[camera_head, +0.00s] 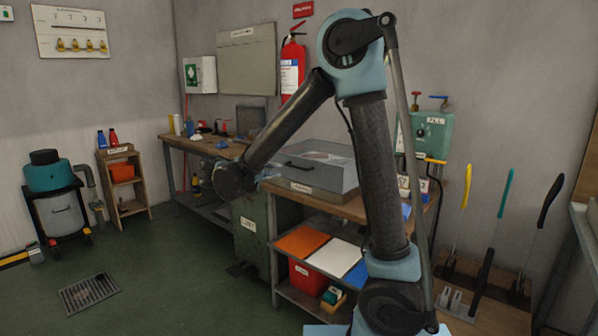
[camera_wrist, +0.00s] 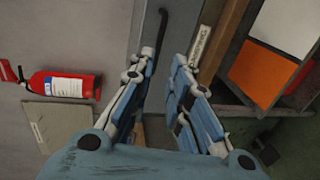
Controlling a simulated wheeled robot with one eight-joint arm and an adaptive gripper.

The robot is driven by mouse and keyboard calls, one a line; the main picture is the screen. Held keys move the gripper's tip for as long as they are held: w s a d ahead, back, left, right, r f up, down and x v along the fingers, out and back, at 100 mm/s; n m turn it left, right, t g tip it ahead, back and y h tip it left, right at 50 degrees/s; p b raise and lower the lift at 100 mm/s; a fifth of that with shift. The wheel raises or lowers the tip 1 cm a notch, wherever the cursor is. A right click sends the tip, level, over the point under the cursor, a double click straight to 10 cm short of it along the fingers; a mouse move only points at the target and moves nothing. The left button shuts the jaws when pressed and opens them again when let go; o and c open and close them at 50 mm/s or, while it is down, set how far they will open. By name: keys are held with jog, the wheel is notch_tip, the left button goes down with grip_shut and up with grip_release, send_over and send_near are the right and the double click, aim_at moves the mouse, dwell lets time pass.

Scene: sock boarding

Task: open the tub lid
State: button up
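The tub (camera_head: 345,180) is a grey box on the workbench, with a see-through lid (camera_head: 318,152) lying over it. A dark bar handle (camera_head: 299,164) runs along its near left side. In the wrist view the handle (camera_wrist: 156,32) shows as a dark curved bar just beyond my fingertips, against the grey tub (camera_wrist: 172,25). My gripper (camera_wrist: 165,65) is open, with nothing visible between its fingers, and points toward the handle without visible contact. In the head view my gripper is mostly hidden behind my dark wrist joint, left of the tub. The lid looks closed.
The bench (camera_head: 345,207) has a label on its front edge below the tub. Orange, white and blue sheets (camera_head: 302,242) lie on a shelf below. A green cabinet (camera_head: 250,220) stands to the left. A fire extinguisher (camera_head: 292,68) hangs on the wall behind.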

aim_at(298, 168)
jog(key=x, duration=1.5)
jog(key=shift+w, duration=0.1)
grip_shut()
jog(key=shift+d, duration=0.15)
jog(key=shift+r, duration=0.15)
